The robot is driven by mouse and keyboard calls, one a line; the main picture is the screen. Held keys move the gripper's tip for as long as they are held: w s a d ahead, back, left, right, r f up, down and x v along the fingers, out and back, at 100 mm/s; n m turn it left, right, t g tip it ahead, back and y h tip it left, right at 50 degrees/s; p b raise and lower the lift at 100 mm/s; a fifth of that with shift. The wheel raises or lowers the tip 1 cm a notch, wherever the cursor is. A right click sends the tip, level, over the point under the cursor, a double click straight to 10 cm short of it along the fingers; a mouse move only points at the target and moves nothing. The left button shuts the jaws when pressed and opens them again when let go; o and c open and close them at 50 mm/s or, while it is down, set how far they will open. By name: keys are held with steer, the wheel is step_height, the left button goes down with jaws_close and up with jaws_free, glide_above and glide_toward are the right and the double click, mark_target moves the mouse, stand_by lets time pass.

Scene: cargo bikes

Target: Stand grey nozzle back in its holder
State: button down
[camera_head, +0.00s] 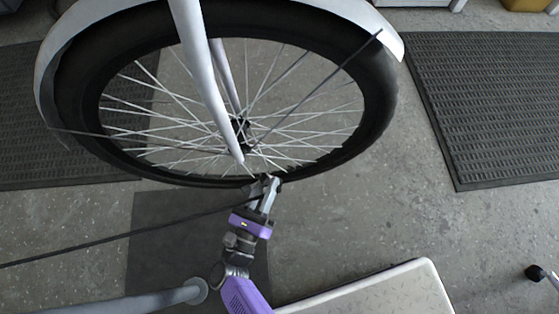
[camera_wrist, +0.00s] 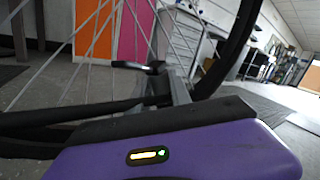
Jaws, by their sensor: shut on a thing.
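My gripper (camera_head: 267,184) is at the lower edge of a bike wheel, with its purple body below it in the head view. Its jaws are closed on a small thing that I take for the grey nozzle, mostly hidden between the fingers. In the wrist view a dark lever-like part of the nozzle (camera_wrist: 150,67) sticks out just beyond the gripper (camera_wrist: 178,92). A black hose (camera_head: 110,239) runs from the left edge to the jaws and also crosses the wrist view at left (camera_wrist: 60,119). I cannot make out the nozzle's holder in either view.
The wheel's black tyre (camera_head: 375,125), spokes and white fork (camera_head: 203,80) stand close beyond my gripper. A pale board (camera_head: 375,292) is at the bottom right.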

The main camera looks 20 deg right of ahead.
steer(key=shift+r+v, duration=0.15)
steer(key=shift+v, duration=1.25)
steer(key=shift+r+v, duration=0.2)
steer(key=shift+v, duration=1.2)
